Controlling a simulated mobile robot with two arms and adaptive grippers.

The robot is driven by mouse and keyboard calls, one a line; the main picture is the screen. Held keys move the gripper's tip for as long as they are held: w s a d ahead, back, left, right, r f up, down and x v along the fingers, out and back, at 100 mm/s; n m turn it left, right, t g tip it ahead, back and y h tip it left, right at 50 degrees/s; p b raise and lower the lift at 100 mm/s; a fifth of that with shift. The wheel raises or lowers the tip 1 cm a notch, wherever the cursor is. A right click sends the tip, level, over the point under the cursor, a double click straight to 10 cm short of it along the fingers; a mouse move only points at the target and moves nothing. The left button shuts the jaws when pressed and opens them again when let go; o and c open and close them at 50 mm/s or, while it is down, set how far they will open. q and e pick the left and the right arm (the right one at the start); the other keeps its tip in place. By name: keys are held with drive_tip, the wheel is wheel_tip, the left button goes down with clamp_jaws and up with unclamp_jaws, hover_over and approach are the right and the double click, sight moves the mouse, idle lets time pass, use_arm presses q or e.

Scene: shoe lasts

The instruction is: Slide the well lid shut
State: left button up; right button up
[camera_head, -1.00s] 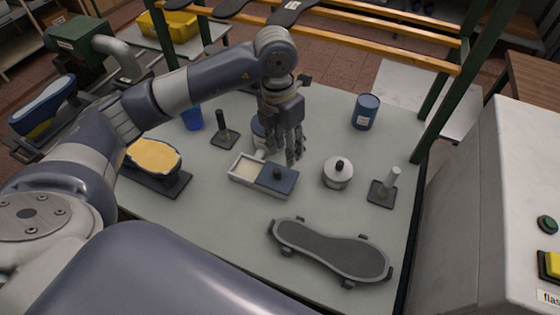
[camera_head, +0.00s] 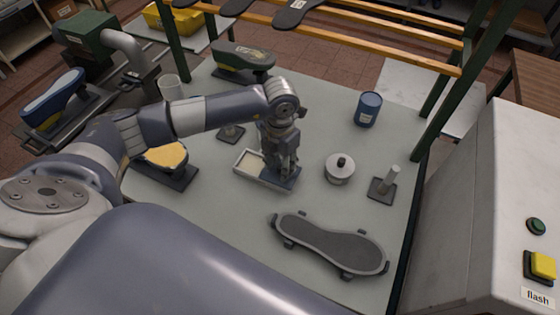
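The well (camera_head: 241,168) is a small white rectangular box near the middle of the table. Its left part is open and shows a pale inside. The dark blue-grey lid (camera_head: 291,183) covers the right part. My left gripper (camera_head: 279,173) points down over the lid, with its fingers at the place of the lid's dark knob. The knob is hidden behind the fingers, and I cannot tell whether they are shut on it. My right gripper is not in view.
A round lidded tin (camera_head: 338,173) and a post on a square base (camera_head: 383,186) stand to the right. A sole-shaped holder (camera_head: 330,245) lies in front. A blue can (camera_head: 367,108) stands behind. A tan-topped shoe last (camera_head: 165,158) is at left.

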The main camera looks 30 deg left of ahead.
use_arm(q)
clamp_jaws()
drive_tip(key=a+b, duration=0.1)
drive_tip(key=a, duration=0.3)
drive_tip(key=a+b, duration=0.2)
drive_tip(key=a, duration=0.2)
drive_tip(key=shift+s+f, duration=0.15)
drive_tip(key=shift+s, duration=0.05)
drive_tip(key=shift+a, duration=0.5)
drive_tip(key=shift+r, duration=0.2)
drive_tip(key=shift+c, duration=0.4)
unclamp_jaws()
drive_tip(key=shift+o, duration=0.4)
drive_tip(key=shift+s+a, duration=0.1)
